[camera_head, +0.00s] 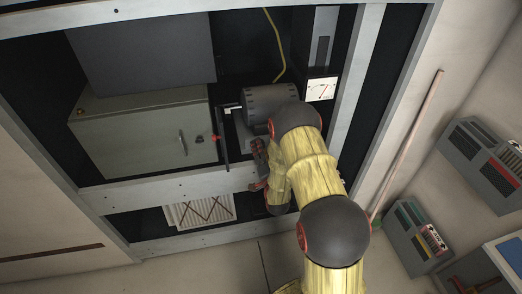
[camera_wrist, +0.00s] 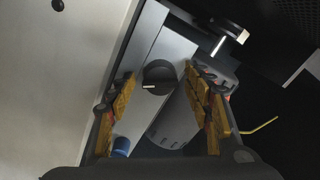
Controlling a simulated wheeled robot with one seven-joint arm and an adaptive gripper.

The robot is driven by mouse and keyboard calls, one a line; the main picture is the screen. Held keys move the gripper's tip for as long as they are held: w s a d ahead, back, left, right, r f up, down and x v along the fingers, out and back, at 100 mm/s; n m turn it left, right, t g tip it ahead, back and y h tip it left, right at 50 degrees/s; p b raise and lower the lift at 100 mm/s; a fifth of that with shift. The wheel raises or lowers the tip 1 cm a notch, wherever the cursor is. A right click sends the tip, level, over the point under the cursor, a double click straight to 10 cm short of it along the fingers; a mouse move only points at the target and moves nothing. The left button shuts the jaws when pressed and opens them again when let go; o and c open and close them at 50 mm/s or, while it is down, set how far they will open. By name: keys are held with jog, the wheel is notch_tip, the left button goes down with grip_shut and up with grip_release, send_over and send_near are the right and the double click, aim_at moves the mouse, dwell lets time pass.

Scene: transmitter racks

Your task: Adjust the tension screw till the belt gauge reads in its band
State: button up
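A black round knob (camera_wrist: 159,77) with a white pointer mark shows between my fingers in the wrist view; I cannot tell whether it is the tension screw. My gripper (camera_wrist: 161,84) is open, its yellow-padded fingers apart on either side of the knob, with no clear contact. In the head view my gripper (camera_head: 261,166) is in front of the rack, below the grey motor-like cylinder (camera_head: 270,100), partly hidden by my arm. A white-faced gauge (camera_head: 321,89) with a thin needle is at the upper right of the rack; its reading is too small to tell.
A second black knob (camera_wrist: 230,36) with a white mark stands farther up in the wrist view. A grey cabinet (camera_head: 145,135) fills the rack's left side, near a dark upright bar (camera_head: 222,140). A slatted vent (camera_head: 200,211) is below. A yellow cable (camera_head: 276,45) hangs above.

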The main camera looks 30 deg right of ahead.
jog(key=shift+c, duration=1.2)
jog(key=c, duration=0.7)
jog(key=shift+c, duration=0.7)
jog(key=shift+n, duration=0.4)
jog(key=n+b, duration=0.2)
jog(key=n, duration=0.1)
jog(key=shift+f+n+b, duration=0.1)
jog(key=shift+n+b, duration=1.15)
jog(key=shift+n, duration=1.25)
jog(key=o, duration=1.1)
